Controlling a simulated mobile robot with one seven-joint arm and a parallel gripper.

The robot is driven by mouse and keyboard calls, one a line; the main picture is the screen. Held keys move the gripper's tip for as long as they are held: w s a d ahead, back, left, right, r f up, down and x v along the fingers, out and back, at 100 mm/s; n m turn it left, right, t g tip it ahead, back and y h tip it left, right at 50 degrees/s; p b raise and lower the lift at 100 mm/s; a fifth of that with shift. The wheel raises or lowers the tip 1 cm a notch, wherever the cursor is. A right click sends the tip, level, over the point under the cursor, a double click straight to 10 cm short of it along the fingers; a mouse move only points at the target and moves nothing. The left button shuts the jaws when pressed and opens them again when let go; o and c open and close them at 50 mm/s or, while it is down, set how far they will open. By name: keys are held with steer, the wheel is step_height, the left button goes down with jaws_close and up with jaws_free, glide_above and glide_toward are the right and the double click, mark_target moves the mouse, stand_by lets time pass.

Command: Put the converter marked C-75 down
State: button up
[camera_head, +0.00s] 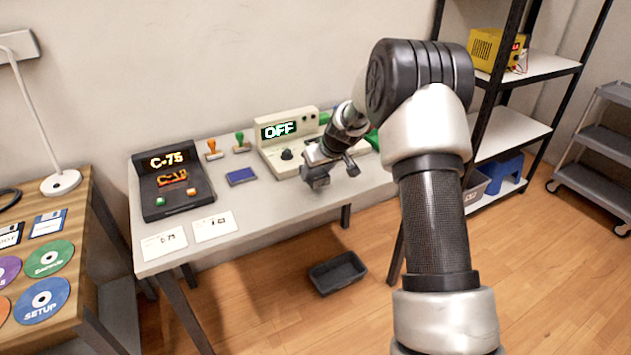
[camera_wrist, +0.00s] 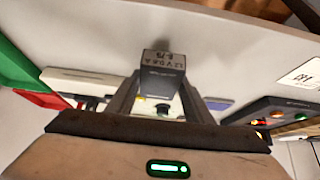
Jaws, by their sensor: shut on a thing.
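The converter marked C-75 (camera_wrist: 162,75) is a small dark grey box with a pale printed label on its end, seen in the wrist view. My gripper (camera_wrist: 160,92) is shut on it, one finger on each side. In the head view the dark converter (camera_head: 315,178) hangs at the end of my gripper (camera_head: 331,163), in front of the cream device and above the table (camera_head: 262,208). It looks clear of the tabletop, but the exact gap cannot be told.
A dark console (camera_head: 175,197) showing C-75 stands at the table's left, with two white cards (camera_head: 213,226) before it. A cream device (camera_head: 272,150) reads OFF. A blue pad (camera_head: 241,176) and two stamps (camera_head: 240,143) lie between. A grey bin (camera_head: 338,272) is on the floor.

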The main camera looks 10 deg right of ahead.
mark_target(319, 176)
steer(key=shift+f, duration=1.55)
steer(key=shift+b, duration=0.35)
steer(key=shift+f, duration=0.25)
steer(key=o, duration=1.2)
steer(key=shift+r, duration=0.1)
